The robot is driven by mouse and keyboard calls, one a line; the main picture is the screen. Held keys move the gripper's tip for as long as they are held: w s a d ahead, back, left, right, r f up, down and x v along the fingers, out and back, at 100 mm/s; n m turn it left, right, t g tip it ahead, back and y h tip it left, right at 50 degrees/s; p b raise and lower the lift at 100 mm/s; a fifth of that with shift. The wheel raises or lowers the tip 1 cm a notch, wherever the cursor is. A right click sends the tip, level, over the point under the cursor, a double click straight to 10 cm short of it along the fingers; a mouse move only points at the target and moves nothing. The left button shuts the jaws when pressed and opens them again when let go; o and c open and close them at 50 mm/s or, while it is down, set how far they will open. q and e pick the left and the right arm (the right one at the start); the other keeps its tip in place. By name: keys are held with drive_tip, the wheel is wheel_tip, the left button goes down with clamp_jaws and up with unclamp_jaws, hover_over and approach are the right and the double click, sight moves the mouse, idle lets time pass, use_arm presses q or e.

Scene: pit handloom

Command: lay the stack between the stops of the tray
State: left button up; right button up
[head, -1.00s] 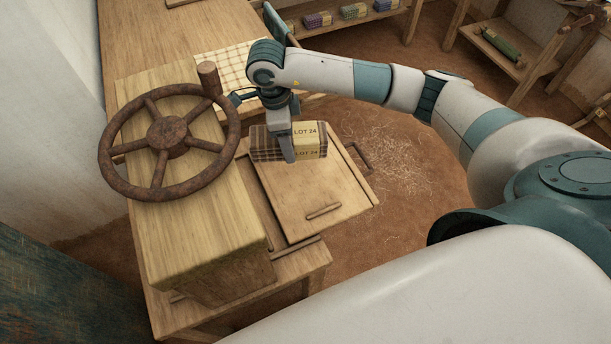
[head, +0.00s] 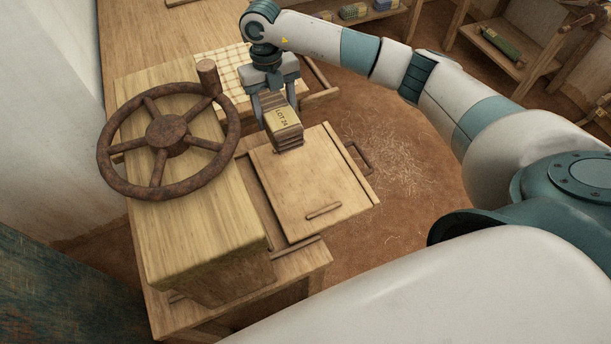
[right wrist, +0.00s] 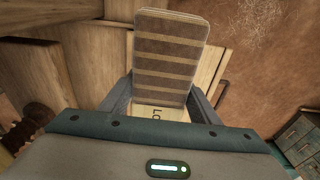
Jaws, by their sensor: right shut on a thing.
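The stack (head: 284,124) is a striped brown folded bundle with a pale band marked LOT 24. My right gripper (head: 278,106) is shut on it, one finger on each side. The stack's long side now points toward the tray's near end. In the right wrist view the striped stack (right wrist: 168,62) stands out beyond the fingers. The tray (head: 295,190) is a flat wooden board with a short near stop (head: 323,211) and a strip along its right side. The stack is over the tray's far end; I cannot tell whether it touches. My left gripper is not in view.
A rusty spoked wheel (head: 167,137) and a thick wooden beam (head: 200,235) stand left of the tray. Checked cloth (head: 218,72) lies behind. A handle (head: 358,156) juts from the tray's right. The tray's middle and near part are clear.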

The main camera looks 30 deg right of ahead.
sight(306, 178)
idle(0.3)
